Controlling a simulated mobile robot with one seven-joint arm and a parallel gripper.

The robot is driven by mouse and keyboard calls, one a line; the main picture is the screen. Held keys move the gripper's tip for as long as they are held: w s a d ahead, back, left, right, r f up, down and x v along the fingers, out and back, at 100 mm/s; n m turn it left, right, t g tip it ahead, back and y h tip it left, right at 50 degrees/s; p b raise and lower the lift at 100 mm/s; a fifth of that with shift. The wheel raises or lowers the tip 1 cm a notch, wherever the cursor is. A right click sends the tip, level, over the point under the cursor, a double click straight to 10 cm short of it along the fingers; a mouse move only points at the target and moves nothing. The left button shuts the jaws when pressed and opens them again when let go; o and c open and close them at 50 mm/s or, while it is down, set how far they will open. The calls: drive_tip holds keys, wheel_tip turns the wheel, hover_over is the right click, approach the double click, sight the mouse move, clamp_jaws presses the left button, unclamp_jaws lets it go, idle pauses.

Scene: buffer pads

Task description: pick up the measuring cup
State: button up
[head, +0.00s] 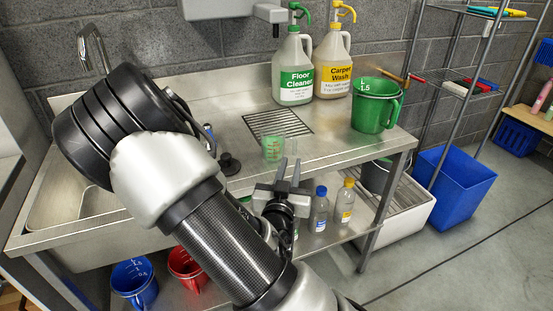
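My gripper (289,162) is in front of the counter edge, just right of and below the cup in the picture. Its two fingers point toward the counter with a gap between them, and nothing shows between them. I see no contact with the cup, though the exact distance is hard to judge. A larger green jug (375,108) with a handle and volume marks stands at the counter's right end.
A floor cleaner jug (294,75) and a carpet wash jug (333,68) stand at the back of the counter (330,150). A dark stopper-like object (229,165) is left of the cup. Bottles (320,208) stand on the lower shelf. The drain grate (285,122) is partly clear.

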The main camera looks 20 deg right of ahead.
sight(294, 150)
drive_tip(key=x, duration=0.4)
drive_tip(key=shift+f+b+x, duration=0.15)
drive_tip(key=shift+b+x, duration=0.2)
drive_tip(key=shift+x, duration=1.05)
drive_tip(key=shift+f+b+x, duration=0.1)
drive_tip(key=shift+b+x, duration=0.2)
drive_tip(key=shift+x, duration=1.15)
clamp_jaws()
